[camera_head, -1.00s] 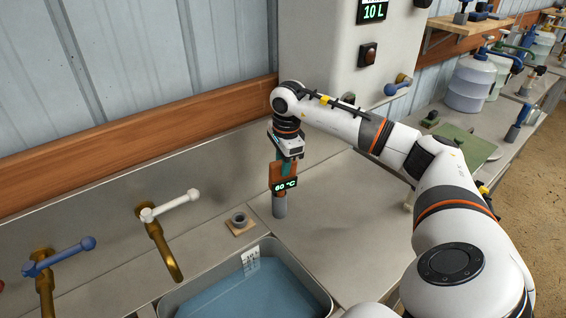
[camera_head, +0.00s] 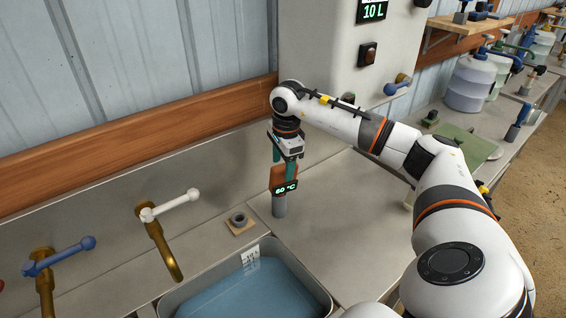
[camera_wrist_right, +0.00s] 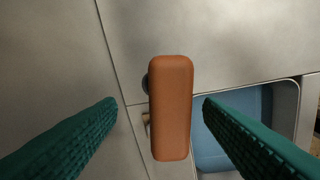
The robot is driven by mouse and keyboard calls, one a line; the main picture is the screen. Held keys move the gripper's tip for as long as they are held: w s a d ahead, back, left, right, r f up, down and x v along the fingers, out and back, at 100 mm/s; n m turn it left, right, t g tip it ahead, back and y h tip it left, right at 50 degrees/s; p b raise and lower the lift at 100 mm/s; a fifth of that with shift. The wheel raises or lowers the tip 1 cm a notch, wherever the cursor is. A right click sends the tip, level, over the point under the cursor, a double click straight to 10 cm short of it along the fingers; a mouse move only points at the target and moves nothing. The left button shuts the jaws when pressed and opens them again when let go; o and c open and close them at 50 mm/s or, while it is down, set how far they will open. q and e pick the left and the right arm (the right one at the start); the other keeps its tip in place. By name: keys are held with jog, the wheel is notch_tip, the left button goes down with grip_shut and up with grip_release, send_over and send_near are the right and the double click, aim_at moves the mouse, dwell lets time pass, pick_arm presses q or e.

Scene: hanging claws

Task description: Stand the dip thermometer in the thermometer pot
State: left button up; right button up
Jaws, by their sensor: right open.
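The dip thermometer (camera_head: 281,175) has an orange handle and a dark display reading 60 °C. It looks upright, its lower end over or inside a grey cylinder (camera_head: 280,207) on the counter, which seems to be the thermometer pot. The probe itself is hidden. My right gripper (camera_head: 283,168) is open, with its green fingers on either side of the handle. In the right wrist view, the orange handle (camera_wrist_right: 171,110) sits between the spread fingers with gaps on both sides. My left gripper is not in view.
A small grey ring on a wooden block (camera_head: 240,226) stands left of the cylinder. A sink of blue water (camera_head: 250,295) is in front. White-handled (camera_head: 170,206) and blue-handled (camera_head: 60,256) brass taps stand left. The counter right of the cylinder is clear.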

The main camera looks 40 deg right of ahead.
notch_tip(320, 180, up, 10)
jog(key=p, duration=0.7)
jog(key=shift+s, duration=0.4)
jog(key=shift+s+f, duration=0.1)
dwell(0.7)
